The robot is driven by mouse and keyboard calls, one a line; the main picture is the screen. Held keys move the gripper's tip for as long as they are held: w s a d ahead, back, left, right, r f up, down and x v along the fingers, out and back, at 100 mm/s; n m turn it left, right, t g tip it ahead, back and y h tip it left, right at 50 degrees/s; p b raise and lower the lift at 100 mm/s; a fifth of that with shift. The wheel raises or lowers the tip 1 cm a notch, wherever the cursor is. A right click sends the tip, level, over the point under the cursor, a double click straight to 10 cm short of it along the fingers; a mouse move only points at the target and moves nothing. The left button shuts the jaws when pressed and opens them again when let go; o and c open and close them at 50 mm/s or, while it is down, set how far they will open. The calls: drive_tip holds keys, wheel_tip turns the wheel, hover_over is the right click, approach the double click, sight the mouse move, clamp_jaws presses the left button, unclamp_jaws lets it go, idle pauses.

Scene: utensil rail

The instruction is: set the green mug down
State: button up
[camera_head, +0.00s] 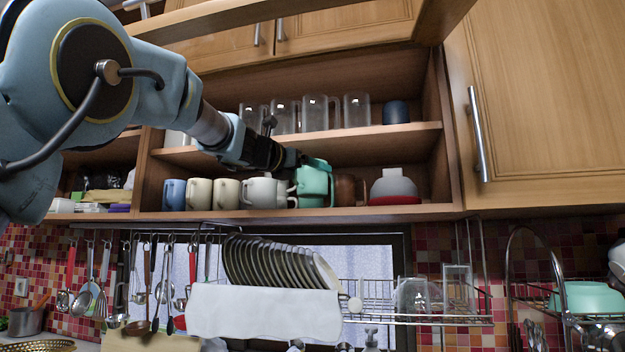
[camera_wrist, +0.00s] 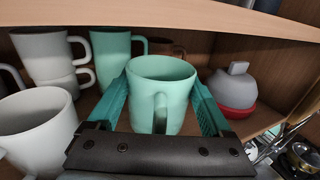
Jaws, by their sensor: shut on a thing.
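The green mug (camera_wrist: 162,85) is upright between the two fingers of my gripper (camera_wrist: 163,102) in the wrist view, its handle towards the camera. My gripper is shut on it. A second green mug (camera_wrist: 108,52) stands behind it to the left. In the head view my gripper (camera_head: 298,159) reaches into the lower shelf of the open cupboard, at the green shape (camera_head: 315,183), where the two mugs overlap. I cannot tell whether the held mug's base touches the shelf board; its underside is hidden.
White mugs (camera_wrist: 45,58) stand to the left, one near my left finger. A brown mug (camera_head: 346,189) and a grey-and-red bowl stack (camera_head: 393,187) are to the right. The upper shelf (camera_head: 380,130) is above. A dish rack (camera_head: 440,318) hangs below.

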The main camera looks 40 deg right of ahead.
sight(312, 184)
drive_tip(key=shift+w+d+r, duration=0.1)
drive_tip(key=shift+d, duration=0.35)
drive_tip(key=shift+f, duration=1.85)
drive_tip(key=o, duration=1.4)
drive_tip(key=shift+d, duration=0.1)
drive_tip(key=s+a+b, duration=0.2)
drive_tip(key=a+b, duration=0.2)
drive_tip(key=a, duration=0.8)
